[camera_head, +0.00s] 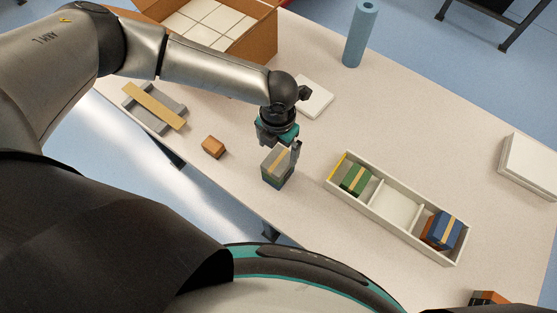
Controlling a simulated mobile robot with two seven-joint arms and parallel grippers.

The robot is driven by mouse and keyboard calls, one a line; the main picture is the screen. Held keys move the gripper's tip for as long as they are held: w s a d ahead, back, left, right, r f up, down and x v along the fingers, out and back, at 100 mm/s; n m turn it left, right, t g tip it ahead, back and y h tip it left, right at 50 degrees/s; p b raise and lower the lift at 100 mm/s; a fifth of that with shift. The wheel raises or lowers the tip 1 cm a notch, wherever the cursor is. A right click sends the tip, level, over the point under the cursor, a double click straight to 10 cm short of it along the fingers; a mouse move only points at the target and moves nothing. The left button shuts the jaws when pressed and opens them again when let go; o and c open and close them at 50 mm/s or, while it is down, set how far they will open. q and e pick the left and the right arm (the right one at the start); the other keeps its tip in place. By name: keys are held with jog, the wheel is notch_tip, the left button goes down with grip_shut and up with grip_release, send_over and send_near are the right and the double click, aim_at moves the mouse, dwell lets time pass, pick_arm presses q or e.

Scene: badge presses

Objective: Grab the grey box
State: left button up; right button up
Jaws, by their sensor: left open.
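A grey box (276,160) with a tan stripe on top sits on the table, stacked over something darker with a blue-green side. My left gripper (282,147) is directly above and around it, fingers pointing down. It is open; one finger shows at the right side of the box. Whether the fingers touch the box cannot be told, and the far finger is mostly hidden. My right gripper is not in view.
A white three-part tray (395,232) to the right holds green and blue boxes, its middle compartment empty. A small orange-brown block (213,147) lies left. A cardboard carton (262,40), a blue cylinder (359,35) and a white slab (315,98) stand behind.

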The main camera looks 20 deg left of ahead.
aim_at(277, 161)
pick_arm(q)
jog(key=shift+f, duration=3.95)
jog(key=c, duration=1.3)
jog(key=shift+r, duration=0.15)
